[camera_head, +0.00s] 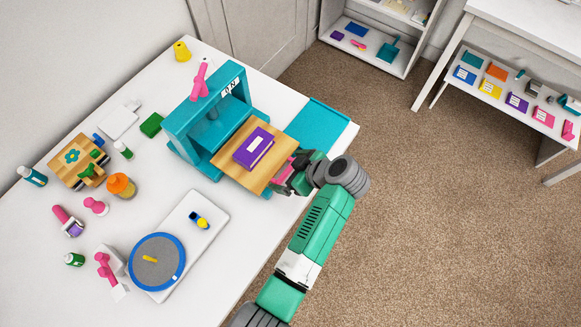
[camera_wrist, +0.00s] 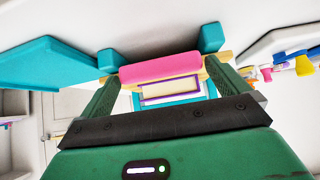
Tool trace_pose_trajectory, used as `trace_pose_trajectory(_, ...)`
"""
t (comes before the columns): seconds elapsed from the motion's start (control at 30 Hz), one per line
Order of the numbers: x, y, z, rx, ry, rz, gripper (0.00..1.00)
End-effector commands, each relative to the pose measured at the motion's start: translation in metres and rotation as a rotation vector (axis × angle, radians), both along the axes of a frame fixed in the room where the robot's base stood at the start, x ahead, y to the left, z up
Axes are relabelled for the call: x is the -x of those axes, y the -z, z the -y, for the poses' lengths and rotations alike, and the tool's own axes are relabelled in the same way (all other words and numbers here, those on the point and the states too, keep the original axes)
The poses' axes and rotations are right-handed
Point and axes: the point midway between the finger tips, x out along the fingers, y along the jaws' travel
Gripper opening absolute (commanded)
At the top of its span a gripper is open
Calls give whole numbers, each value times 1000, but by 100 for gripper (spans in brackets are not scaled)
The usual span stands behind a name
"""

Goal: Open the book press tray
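The teal book press (camera_head: 208,112) stands on the white table. Its wooden tray (camera_head: 228,158) sticks out at the front, toward the lower right, with a purple book (camera_head: 254,147) lying on it. A pink handle at the tray's front edge shows in the wrist view (camera_wrist: 160,68). My gripper (camera_head: 290,176) is at this handle. In the wrist view its green fingers (camera_wrist: 162,78) stand at the two ends of the handle and appear to touch them, with the handle held lengthwise between them. In the head view my gripper partly hides the handle.
A teal sheet (camera_head: 318,127) lies on the table right of the tray. A pink lever (camera_head: 200,82) stands on top of the press. A white board with a round grey turntable (camera_head: 157,260) lies nearer the front. Open carpet (camera_head: 430,210) spreads right of my arm.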

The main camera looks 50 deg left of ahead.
Motion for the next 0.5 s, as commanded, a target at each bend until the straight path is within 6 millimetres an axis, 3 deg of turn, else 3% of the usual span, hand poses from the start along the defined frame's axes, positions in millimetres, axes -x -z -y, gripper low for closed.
trace_pose_trajectory(0.17,-2,-8,7,0,1,0,100)
trace_pose_trajectory(0.5,-12,-52,49,0,1,1,100)
